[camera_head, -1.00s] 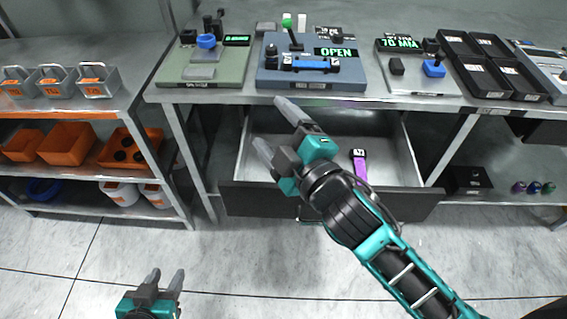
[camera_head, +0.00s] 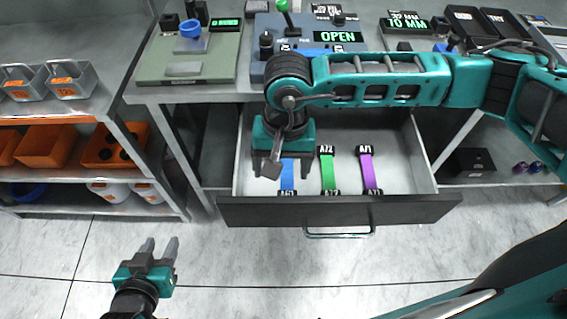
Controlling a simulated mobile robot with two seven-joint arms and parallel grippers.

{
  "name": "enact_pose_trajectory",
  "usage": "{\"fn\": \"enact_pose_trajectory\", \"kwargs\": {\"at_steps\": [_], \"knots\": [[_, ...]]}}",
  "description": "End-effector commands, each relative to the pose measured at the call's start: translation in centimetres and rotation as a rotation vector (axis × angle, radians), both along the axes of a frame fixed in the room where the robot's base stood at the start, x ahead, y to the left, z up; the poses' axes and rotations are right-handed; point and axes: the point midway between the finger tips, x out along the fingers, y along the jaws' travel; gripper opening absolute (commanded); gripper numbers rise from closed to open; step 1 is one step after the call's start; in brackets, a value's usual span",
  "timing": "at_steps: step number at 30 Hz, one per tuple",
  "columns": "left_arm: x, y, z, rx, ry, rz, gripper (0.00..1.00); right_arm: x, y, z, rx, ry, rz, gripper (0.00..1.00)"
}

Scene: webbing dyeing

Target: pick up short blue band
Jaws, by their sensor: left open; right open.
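A blue band (camera_head: 287,176) with black labelled ends lies in the open drawer, at the left of a row of bands. Its upper end is hidden by my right gripper (camera_head: 267,170), so its full length cannot be seen. The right gripper points down over the drawer, just left of the blue band, with its jaws open and empty. A green band (camera_head: 329,173) and a purple band (camera_head: 368,173) lie to the right of it. My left gripper (camera_head: 158,245) is open and empty above the floor, left of the drawer.
The drawer (camera_head: 420,165) stands pulled out under the bench. A blue-grey fixture (camera_head: 258,30) with an OPEN display and another blue strip (camera_head: 318,50) sits on the bench, partly behind my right arm. A shelf with orange bins (camera_head: 45,147) stands at the left.

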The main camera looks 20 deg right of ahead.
Motion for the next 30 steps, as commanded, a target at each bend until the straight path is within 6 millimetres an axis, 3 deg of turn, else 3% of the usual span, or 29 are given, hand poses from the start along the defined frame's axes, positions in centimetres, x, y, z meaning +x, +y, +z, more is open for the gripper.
{"fn": "enact_pose_trajectory", "kwargs": {"at_steps": [4,12,20,30], "knots": [[0.0,0.0,0.0,-0.001,0.000,-0.001,0.43,0.8,-1.5,-1.0,-0.068,-0.030,0.024,0.79],[-0.3,-0.1,-0.1,-0.001,0.005,-0.002,0.43,0.8,-1.5,-5.9,-0.066,-0.029,0.025,0.79],[-0.4,-0.1,-0.2,-0.001,0.009,-0.003,0.43,0.7,-1.4,-8.1,-0.064,-0.030,0.023,0.79],[-0.4,-0.1,0.0,-0.001,0.009,-0.003,0.43,0.6,-1.5,-12.5,-0.063,-0.030,0.024,0.79]]}}
